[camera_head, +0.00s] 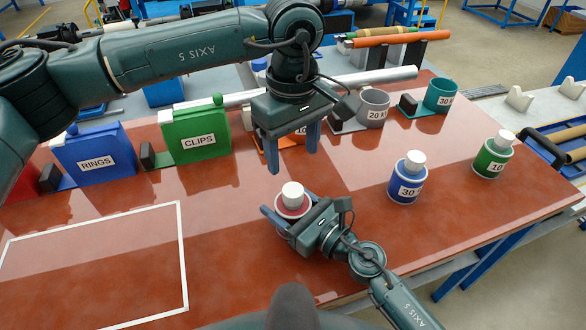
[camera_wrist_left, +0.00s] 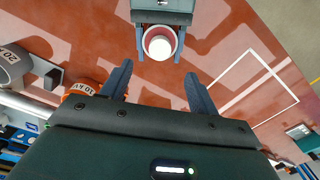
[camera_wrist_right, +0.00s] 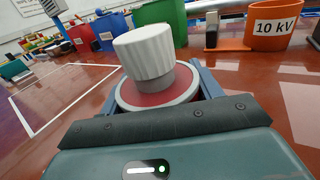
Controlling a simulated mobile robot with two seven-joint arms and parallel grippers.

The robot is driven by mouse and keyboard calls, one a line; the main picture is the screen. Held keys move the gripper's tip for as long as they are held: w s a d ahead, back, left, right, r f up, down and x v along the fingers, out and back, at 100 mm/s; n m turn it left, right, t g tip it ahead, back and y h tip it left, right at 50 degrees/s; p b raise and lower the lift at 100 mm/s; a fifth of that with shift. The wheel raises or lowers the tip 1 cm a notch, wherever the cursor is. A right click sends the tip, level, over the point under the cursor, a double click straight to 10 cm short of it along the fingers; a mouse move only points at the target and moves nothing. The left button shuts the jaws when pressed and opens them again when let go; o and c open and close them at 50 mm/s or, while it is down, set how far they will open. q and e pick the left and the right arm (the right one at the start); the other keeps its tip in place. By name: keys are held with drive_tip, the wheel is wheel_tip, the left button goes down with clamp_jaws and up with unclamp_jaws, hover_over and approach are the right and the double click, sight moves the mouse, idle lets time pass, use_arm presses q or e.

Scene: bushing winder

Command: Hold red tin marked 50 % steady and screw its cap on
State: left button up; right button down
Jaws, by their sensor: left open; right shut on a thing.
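The red tin (camera_head: 291,207) stands upright on the red-brown table, with a white ribbed cap (camera_head: 292,190) on its top. Its 50 % marking does not show in these views. My right gripper (camera_head: 282,216) is shut around the tin from the front right; in the right wrist view the tin's red top (camera_wrist_right: 157,90) and white cap (camera_wrist_right: 146,52) rise between its fingers. My left gripper (camera_head: 292,158) is open and empty, pointing down above and slightly behind the tin. In the left wrist view the cap (camera_wrist_left: 160,48) lies ahead of the open fingers (camera_wrist_left: 160,85), apart from them.
A blue tin (camera_head: 407,183) and a green tin (camera_head: 493,156), both with white caps, stand to the right. Blue RINGS (camera_head: 95,162) and green CLIPS (camera_head: 196,141) bins, a grey mug (camera_head: 374,104) and a green mug (camera_head: 440,92) line the back. A white-outlined area (camera_head: 100,260) at left is empty.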

use_arm(q)
wheel_tip(320, 180, up, 2)
drive_tip(key=shift+r, duration=0.2)
use_arm(e)
drive_tip(key=shift+c, duration=1.2)
unclamp_jaws()
use_arm(q)
wheel_tip(320, 180, down, 4)
drive_tip(key=b, duration=0.3)
drive_tip(key=shift+r, duration=0.15)
use_arm(e)
drive_tip(key=v, duration=1.1)
drive_tip(key=shift+s+d+f, duration=0.2)
drive_tip(key=shift+s+d, duration=0.05)
use_arm(q)
drive_tip(key=shift+f+b, duration=0.2)
drive_tip(key=shift+b, duration=0.25)
use_arm(e)
drive_tip(key=shift+v, duration=0.75)
drive_tip(key=shift+r, duration=0.25)
